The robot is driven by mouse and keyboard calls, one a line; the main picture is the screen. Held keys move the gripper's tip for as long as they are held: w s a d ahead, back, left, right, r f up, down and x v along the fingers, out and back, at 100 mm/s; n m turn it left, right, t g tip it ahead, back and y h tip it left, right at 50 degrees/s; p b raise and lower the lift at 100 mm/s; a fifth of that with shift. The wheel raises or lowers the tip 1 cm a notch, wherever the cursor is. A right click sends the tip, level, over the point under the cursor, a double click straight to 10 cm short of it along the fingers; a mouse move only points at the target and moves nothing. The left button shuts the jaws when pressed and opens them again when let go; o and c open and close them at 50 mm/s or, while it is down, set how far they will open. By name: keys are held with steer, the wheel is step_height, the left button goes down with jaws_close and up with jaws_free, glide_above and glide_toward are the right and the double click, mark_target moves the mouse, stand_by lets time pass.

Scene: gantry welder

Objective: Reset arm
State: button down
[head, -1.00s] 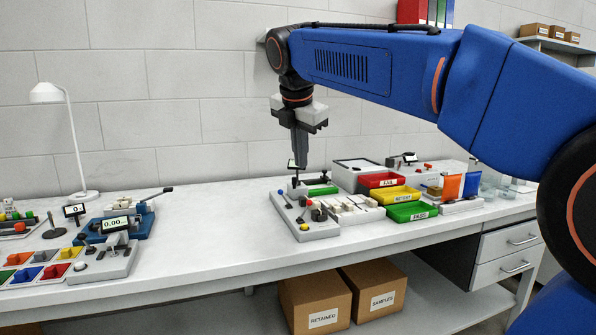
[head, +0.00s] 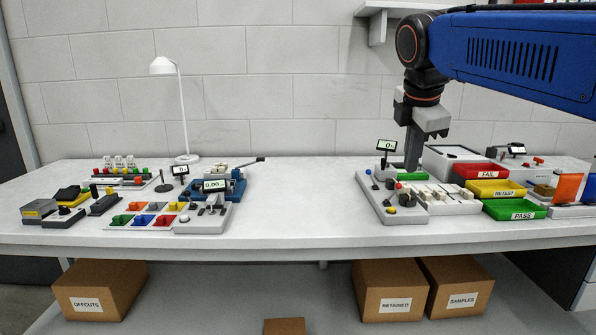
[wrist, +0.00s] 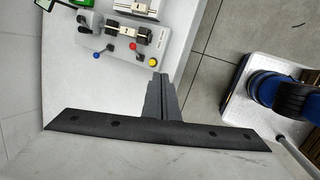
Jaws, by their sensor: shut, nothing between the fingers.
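My blue arm reaches in from the upper right of the head view, with its wrist pointing down. My gripper (head: 413,160) is shut and empty, its fingers hanging over the right part of the bench. In the wrist view the closed fingers (wrist: 158,82) point toward the welder's base (wrist: 120,45), which lies beyond the tips.
Red FAIL (head: 482,175), yellow RETEST (head: 497,190) and green PASS (head: 515,210) trays stand right of the welder. A white lamp (head: 181,110) and several devices stand at left. The bench middle (head: 300,200) is clear. Cardboard boxes (head: 387,290) sit below.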

steer(key=s+d+f+m+y, duration=0.1)
steer(key=s+f+m, duration=0.8)
steer(key=f, duration=0.5)
steer(key=s+d+f+m, duration=0.1)
steer(key=s+f+m, duration=0.9)
steer(key=s+f, duration=0.4)
steer(key=shift+d+f+y, duration=0.25)
steer(key=shift+f+y, duration=0.15)
steer(key=shift+f, duration=0.05)
steer(key=shift+w+r, duration=0.1)
